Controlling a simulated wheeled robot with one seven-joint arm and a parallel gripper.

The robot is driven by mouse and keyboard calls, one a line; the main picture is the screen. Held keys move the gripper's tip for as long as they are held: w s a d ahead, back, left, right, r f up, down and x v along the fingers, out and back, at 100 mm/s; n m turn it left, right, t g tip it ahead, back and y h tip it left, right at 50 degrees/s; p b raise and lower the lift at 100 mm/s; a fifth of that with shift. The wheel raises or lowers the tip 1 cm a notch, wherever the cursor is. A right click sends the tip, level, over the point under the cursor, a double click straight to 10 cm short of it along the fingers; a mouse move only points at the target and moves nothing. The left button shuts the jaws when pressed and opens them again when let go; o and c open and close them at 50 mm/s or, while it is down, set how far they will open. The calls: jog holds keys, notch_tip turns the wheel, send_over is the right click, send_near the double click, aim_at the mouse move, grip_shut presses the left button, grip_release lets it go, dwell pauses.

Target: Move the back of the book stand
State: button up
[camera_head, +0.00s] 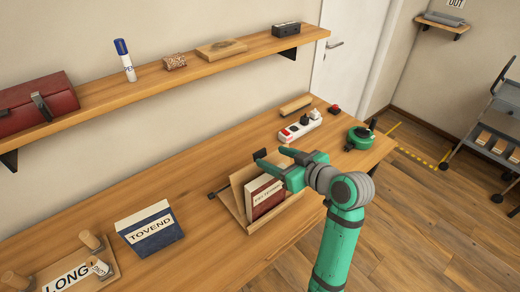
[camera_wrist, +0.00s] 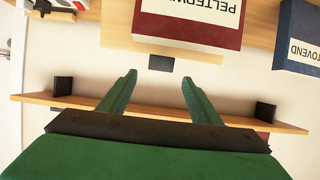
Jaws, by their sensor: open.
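The wooden book stand (camera_head: 237,184) stands on the table with a red book (camera_head: 266,197) leaning in it. Its upright back panel is behind the book, with a small dark piece (camera_head: 260,154) at the back. Whether a finger touches the stand I cannot tell.
A power strip (camera_head: 300,126), green tape dispenser-like item (camera_head: 359,137) and wooden block (camera_head: 295,104) lie behind and right. A wall shelf (camera_head: 200,72) runs above the table (camera_head: 200,262). Table between the blue book and stand is clear.

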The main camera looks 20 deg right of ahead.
aim_at(260, 152)
jog(key=x, duration=0.7)
jog(key=shift+w+a+f, duration=0.15)
jog(key=shift+w+f, duration=0.05)
jog(key=shift+w, duration=0.1)
